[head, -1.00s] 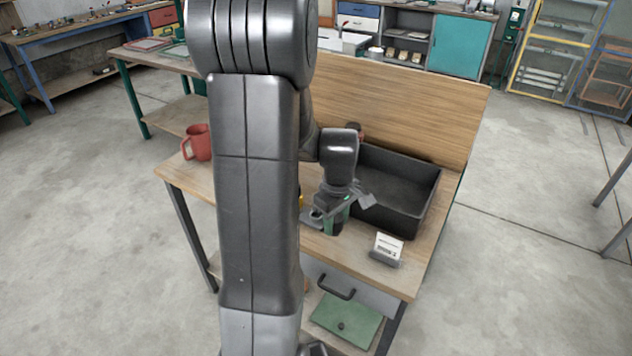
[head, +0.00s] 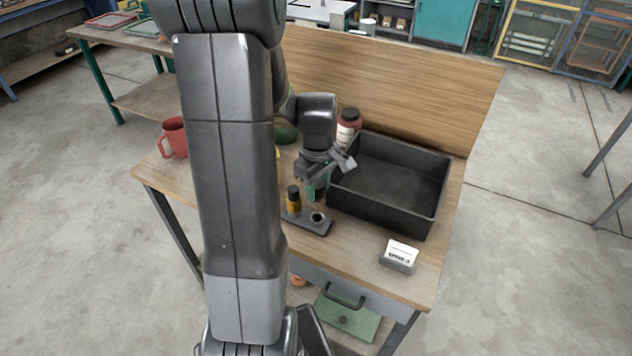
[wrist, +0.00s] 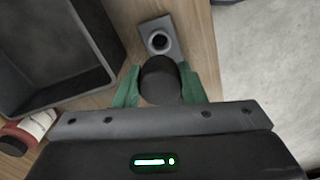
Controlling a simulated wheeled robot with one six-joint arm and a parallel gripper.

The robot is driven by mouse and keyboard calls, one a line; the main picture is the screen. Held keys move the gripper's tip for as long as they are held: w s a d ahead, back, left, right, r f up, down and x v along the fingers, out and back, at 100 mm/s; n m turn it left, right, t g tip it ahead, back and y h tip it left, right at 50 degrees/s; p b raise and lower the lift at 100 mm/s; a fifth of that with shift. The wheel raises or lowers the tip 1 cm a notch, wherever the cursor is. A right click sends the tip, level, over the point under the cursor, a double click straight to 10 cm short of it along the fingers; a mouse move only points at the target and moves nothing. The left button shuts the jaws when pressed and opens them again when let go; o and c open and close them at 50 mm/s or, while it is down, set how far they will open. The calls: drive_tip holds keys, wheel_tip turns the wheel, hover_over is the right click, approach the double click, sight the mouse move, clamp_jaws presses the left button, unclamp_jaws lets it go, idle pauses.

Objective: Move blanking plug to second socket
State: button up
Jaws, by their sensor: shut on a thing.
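My gripper (head: 317,187) is beside the black bin's left wall, behind the dark socket strip (head: 324,229). In the wrist view, its green fingers (wrist: 160,88) are shut on a black, round-topped thing that looks like the blanking plug (wrist: 160,78). The plug's lower part is hidden. An amber piece with a black top (head: 293,199) stands upright at the strip's left end.
The black bin (head: 432,215) stands right of my gripper. A white card in a grey holder (head: 399,254) sits at the front right, and a red mug (head: 173,138) at the left. A wooden board (head: 390,85) backs the bench.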

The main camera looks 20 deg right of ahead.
sight(318, 200)
drive_tip(key=shift+d+f, duration=0.1)
drive_tip(key=shift+f, duration=0.05)
drive_tip(key=shift+s+f+b, duration=0.1)
drive_tip(key=shift+f+b, duration=0.1)
drive_tip(key=shift+b, duration=0.15)
drive_tip(key=shift+f+b, duration=2.1)
drive_tip(key=shift+f, duration=0.5)
drive_tip(key=shift+f+b, duration=1.45)
drive_tip(key=shift+f, duration=0.15)
drive_tip(key=o, duration=1.1)
wheel_tip(318, 200, up, 14)
drive_tip(key=shift+f, duration=0.1)
drive_tip(key=shift+f, duration=0.15)
